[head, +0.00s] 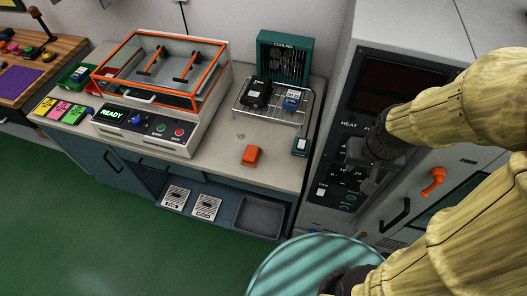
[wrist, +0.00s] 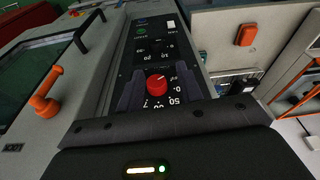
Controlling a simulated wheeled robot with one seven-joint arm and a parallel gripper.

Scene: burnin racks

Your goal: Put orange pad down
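The orange pad (head: 251,155) lies on the light counter top (head: 222,165), in front of the wire rack and apart from my gripper. It also shows in the wrist view (wrist: 246,35), at the upper right. My gripper (head: 371,186) is at the control panel of the tall grey cabinet, right of the counter. In the wrist view its two dark fingers (wrist: 157,92) stand apart, with a red knob (wrist: 157,84) showing between them. Whether they touch the knob I cannot tell. I see no pad between the fingers.
A wire rack (head: 271,116) holds dark blocks before a green fan unit (head: 283,57). A machine with an orange-framed clear lid (head: 160,70) reads READY. An orange handle (head: 433,182) sticks out from the cabinet.

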